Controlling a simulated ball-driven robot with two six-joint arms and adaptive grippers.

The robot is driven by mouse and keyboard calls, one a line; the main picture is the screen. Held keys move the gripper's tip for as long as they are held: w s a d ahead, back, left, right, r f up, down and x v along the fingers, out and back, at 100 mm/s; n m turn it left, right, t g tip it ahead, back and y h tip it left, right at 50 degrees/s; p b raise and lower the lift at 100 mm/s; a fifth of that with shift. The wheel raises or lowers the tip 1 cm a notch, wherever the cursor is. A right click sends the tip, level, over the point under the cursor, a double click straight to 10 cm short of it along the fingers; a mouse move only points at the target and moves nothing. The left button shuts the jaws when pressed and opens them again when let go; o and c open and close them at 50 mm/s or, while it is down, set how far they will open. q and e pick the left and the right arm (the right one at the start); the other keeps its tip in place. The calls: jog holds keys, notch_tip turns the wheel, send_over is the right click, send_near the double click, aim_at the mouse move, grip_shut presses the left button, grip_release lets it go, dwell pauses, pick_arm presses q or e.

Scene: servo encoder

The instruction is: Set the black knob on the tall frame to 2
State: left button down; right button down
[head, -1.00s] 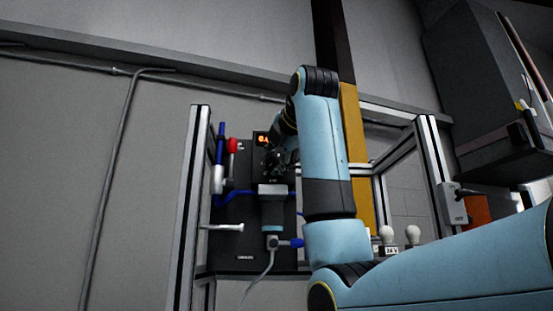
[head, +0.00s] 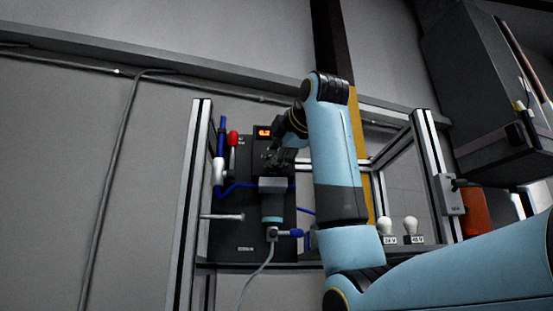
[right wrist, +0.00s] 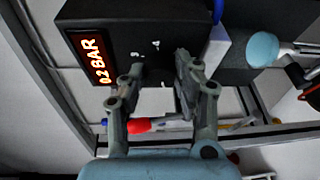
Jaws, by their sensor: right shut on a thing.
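The tall frame (head: 189,195) of silver profile holds a black panel (head: 233,228) with a lit orange display (head: 263,132). The display (right wrist: 90,57) reads 0.2 BAR in the right wrist view. My right gripper (head: 277,160) is at the panel, below the display, and shut on the black knob. The gripper fingers (right wrist: 158,80) reach to the black housing (right wrist: 130,20) in the right wrist view. The knob cannot be made out between them. White marks, seemingly 3 and 4, show beyond the fingertips. My left gripper is not in view.
A red-handled valve (head: 232,138) and blue tubing (head: 221,150) sit left of the gripper. A grey and blue cylinder (head: 272,200) is just below it. Two white bulbs (head: 384,226) stand at the right, with a grey box (head: 449,194) on the right post.

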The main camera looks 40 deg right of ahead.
jog(key=shift+w+a+f+m+t+h+b, duration=0.2)
jog(key=shift+m+t+h+b, duration=0.75)
jog(key=shift+m, duration=1.9)
jog(key=shift+s+d+f+m+t+h+b, duration=0.1)
jog(key=shift+f+m+h+b, duration=0.25)
jog(key=shift+m+b, duration=1.95)
jog(key=shift+w+a+f+m+t+h+b, duration=0.15)
jog(key=shift+m+t+h+b, duration=0.5)
jog(key=shift+m, duration=2.8)
jog(key=shift+h, duration=0.25)
jog(key=c, duration=1.2)
grip_release()
jog(key=shift+o, duration=1.2)
jog(key=shift+s+r, duration=0.1)
